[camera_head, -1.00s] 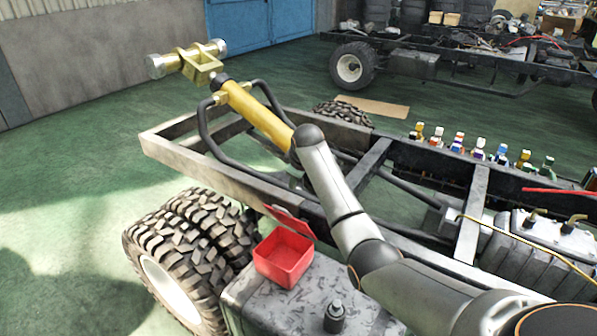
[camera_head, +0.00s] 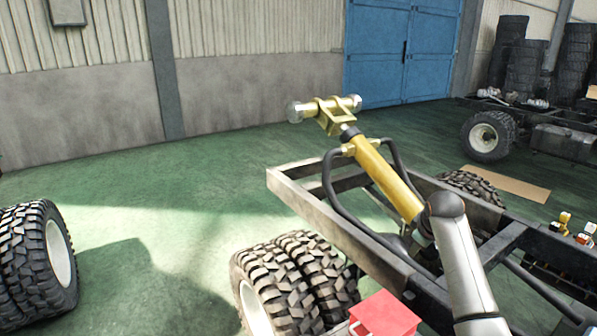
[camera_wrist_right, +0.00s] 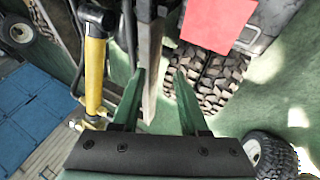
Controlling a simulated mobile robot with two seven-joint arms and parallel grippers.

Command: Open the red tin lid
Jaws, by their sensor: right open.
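The red tin (camera_head: 385,312) is at the bottom edge of the head view, partly cut off. It shows as a flat bright red face with no open inside visible; I cannot tell the lid's angle. The tin also shows as a flat red patch (camera_wrist_right: 217,22) at the top of the right wrist view. My right gripper (camera_wrist_right: 160,72) is open and empty, its green fingers apart, with a frame rail and tyre beyond them. The tin lies beyond the fingers, up and to the right in that view. The fingers are not clear in the head view. My left gripper is not in view.
A yellow cylinder (camera_head: 382,178) with dark hoses stands out above the chassis frame (camera_head: 310,205). It is close to the left finger side in the wrist view (camera_wrist_right: 95,75). Dual tyres (camera_head: 285,280) stand left of the tin. Green floor (camera_head: 160,210) is clear further left.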

